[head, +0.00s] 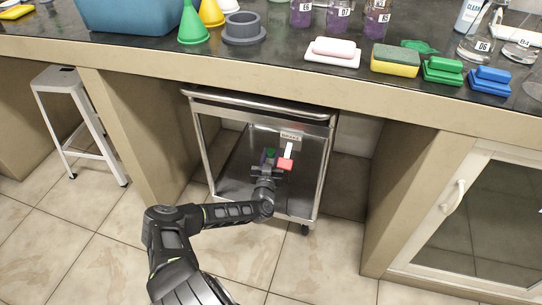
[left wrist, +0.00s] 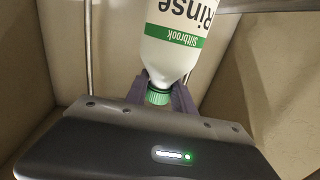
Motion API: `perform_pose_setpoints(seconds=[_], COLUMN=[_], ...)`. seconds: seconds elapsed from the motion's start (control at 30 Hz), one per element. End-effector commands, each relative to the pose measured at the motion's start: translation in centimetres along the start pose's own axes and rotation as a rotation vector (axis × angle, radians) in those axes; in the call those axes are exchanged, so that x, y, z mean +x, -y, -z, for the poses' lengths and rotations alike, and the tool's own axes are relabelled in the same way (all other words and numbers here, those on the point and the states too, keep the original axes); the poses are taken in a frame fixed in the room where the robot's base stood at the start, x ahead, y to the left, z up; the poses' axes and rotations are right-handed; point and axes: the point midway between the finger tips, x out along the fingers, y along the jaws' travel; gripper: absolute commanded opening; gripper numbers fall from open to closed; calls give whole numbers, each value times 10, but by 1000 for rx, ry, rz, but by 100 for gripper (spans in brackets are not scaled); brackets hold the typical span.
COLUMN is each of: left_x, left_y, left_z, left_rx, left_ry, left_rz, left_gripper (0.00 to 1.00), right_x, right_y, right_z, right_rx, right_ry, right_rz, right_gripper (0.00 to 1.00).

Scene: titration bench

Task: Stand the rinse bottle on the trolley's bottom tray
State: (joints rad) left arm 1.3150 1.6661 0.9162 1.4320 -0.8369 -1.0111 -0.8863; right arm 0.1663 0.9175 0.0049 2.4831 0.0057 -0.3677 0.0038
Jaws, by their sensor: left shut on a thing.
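The rinse bottle (left wrist: 176,45) is white with a green band and a green ribbed cap, and fills the top of the left wrist view. My left gripper (left wrist: 160,92) is shut around its neck just by the cap. In the head view the left gripper (head: 267,170) reaches inside the metal trolley (head: 262,104) under the bench. A small green spot, likely the bottle's cap (head: 271,153), shows there; the rest of the bottle is hidden. The trolley's bottom tray (head: 236,180) lies beneath. I cannot tell whether the bottle touches it. My right gripper is out of view.
A red-and-white object (head: 286,160) is close beside the gripper in the trolley. The bench top (head: 270,62) overhangs the trolley, with panels on both sides. A white stool (head: 75,115) stands left; a glass-door cabinet (head: 475,220) is right. The floor in front is clear.

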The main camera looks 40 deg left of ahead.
Motion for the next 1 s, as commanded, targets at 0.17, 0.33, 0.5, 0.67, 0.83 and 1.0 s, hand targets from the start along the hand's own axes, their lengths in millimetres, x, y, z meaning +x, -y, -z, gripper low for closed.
perform_pose_setpoints(seconds=[0.17,0.33,0.5,0.67,0.83,1.0], left_x=[0,0,0,0,-8,-34], left_y=[0,0,0,0,0,0], left_z=[-3,-2,-3,-2,2,4], left_rx=[0,0,0,0,1,0], left_ry=[0,0,1,1,1,1], left_rz=[0,0,0,0,-1,-2], left_gripper=[32,46,52,52,52,52], right_x=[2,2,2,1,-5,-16], right_y=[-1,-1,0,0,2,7], right_z=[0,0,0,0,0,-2], right_rx=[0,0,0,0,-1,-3], right_ry=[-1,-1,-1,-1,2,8], right_rz=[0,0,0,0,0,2], right_gripper=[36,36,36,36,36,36])
